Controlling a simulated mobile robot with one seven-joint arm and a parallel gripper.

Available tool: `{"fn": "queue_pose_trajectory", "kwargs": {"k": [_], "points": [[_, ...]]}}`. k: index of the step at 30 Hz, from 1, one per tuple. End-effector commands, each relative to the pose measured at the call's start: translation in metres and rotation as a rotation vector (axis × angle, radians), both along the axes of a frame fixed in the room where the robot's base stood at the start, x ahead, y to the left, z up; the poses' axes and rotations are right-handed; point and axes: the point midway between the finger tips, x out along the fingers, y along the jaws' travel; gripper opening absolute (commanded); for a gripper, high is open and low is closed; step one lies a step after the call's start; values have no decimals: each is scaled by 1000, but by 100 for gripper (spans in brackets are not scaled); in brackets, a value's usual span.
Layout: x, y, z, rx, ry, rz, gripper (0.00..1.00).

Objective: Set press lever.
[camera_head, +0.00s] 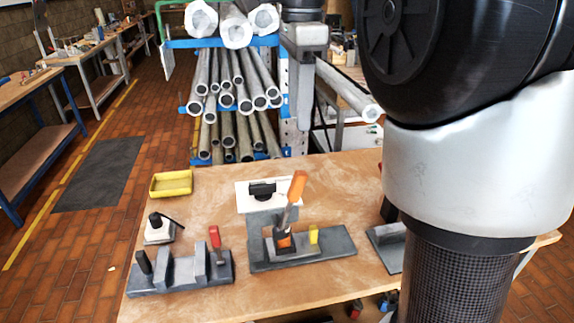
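A lever with an orange handle (297,187) stands tilted on a dark grey fixture (325,252) in the middle of the table. Its metal shaft runs down to an orange part at the base, and a small yellow tab (313,234) stands to its right. A second fixture (178,272) at the front left carries a red-handled lever (214,238), upright, and a black knob (144,262). I cannot tell for certain which one is the press lever.
The wooden table (215,211) also holds a yellow tray (171,183), a small black-handled clamp (159,229) and a black-topped device on a white plate (262,190). A grey plate (386,246) is partly hidden by my arm. A pipe rack (235,100) stands behind.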

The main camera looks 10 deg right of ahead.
Motion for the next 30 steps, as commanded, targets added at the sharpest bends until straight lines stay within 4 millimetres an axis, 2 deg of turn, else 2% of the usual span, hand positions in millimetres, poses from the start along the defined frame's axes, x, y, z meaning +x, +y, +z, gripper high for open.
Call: {"fn": "queue_pose_trajectory", "kwargs": {"k": [1, 9, 18, 24, 30], "points": [[-1, 0, -12, 0, 3, 1, 39], [-2, 0, -71, 0, 4, 2, 39], [-1, 0, -130, 0, 2, 2, 39], [-1, 0, -150, 0, 1, 2, 39], [0, 0, -155, 0, -1, 2, 39]]}}
